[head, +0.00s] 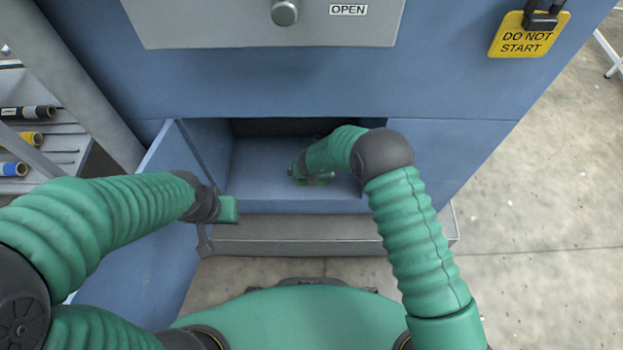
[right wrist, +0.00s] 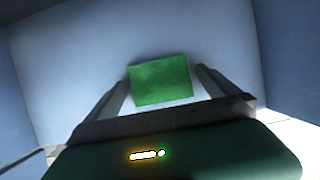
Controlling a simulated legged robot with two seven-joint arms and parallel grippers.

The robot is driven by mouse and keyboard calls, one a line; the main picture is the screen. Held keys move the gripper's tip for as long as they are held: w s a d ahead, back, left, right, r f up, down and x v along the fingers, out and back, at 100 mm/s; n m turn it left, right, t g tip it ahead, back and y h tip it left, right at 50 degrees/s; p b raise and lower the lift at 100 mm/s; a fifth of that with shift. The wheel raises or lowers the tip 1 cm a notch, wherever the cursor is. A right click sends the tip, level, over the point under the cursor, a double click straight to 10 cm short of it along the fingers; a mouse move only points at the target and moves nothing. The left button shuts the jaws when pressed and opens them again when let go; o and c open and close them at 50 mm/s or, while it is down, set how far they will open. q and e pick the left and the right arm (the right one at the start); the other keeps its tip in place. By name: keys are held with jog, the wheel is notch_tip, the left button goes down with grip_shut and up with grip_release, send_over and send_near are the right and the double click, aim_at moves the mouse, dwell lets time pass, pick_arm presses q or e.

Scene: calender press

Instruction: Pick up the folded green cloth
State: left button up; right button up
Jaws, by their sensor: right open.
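The folded green cloth (right wrist: 160,80) shows in the right wrist view as a flat green square on the floor of the blue compartment. My right gripper (right wrist: 163,84) is open, with one finger to each side of the cloth in that view; I cannot tell whether they touch it. In the head view my right gripper (head: 312,178) is inside the compartment, and its own green parts make the cloth hard to pick out. My left gripper (head: 228,209) is beside the open blue door (head: 160,235), and its jaws cannot be made out.
The compartment (head: 255,185) is open at the front, with side walls and a dark back. A grey step (head: 290,230) runs below it. A yellow "DO NOT START" tag (head: 528,35) hangs at upper right.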

jog(key=shift+r, duration=0.15)
jog(key=c, duration=1.3)
jog(key=shift+s+r+p, duration=0.15)
jog(key=shift+r+p, duration=0.3)
jog(key=shift+p, duration=0.1)
notch_tip(320, 180, up, 7)
jog(key=p, duration=0.4)
jog(key=s+b, duration=0.2)
jog(key=s, duration=0.4)
jog(key=s+b, duration=0.3)
jog(key=s, duration=0.4)
jog(key=s+f+b, duration=0.1)
jog(key=s+b, duration=0.1)
jog(key=s, duration=0.4)
jog(key=shift+s, duration=0.4)
